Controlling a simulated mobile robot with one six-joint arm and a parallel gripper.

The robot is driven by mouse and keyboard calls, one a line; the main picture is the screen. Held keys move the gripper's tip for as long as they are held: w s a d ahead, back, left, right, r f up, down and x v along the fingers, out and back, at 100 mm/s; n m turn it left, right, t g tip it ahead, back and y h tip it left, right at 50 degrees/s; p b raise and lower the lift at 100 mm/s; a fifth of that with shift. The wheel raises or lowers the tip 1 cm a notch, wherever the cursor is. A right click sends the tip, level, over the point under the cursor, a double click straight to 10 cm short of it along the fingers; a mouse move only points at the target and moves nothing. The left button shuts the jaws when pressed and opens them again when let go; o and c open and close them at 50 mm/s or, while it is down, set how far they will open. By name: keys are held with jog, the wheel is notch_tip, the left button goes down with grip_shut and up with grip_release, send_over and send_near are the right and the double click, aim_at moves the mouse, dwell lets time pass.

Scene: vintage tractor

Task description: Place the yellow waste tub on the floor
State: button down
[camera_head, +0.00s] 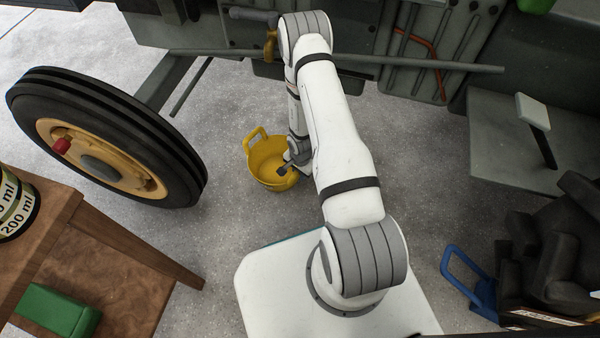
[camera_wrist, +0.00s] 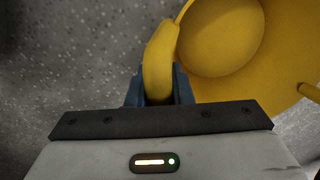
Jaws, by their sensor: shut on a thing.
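The yellow waste tub (camera_head: 268,165) is upright under the tractor's side, between the front wheel and my arm in the head view. One of its loop handles stands up at its far left. My gripper (camera_head: 284,170) is at the tub's right side. In the wrist view my gripper (camera_wrist: 160,88) is shut on a yellow handle, with the tub (camera_wrist: 225,45) at the upper right. The grey concrete floor (camera_head: 215,245) lies beneath. I cannot tell whether the tub's bottom touches it.
The tractor's front wheel (camera_head: 100,140) stands to the left of the tub. A wooden table (camera_head: 110,270) with a green box (camera_head: 58,310) is at the lower left. A blue-handled thing (camera_head: 470,280) and dark clutter are at the lower right. Bare floor lies around the tub.

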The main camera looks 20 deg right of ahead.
jog(key=shift+f, duration=0.25)
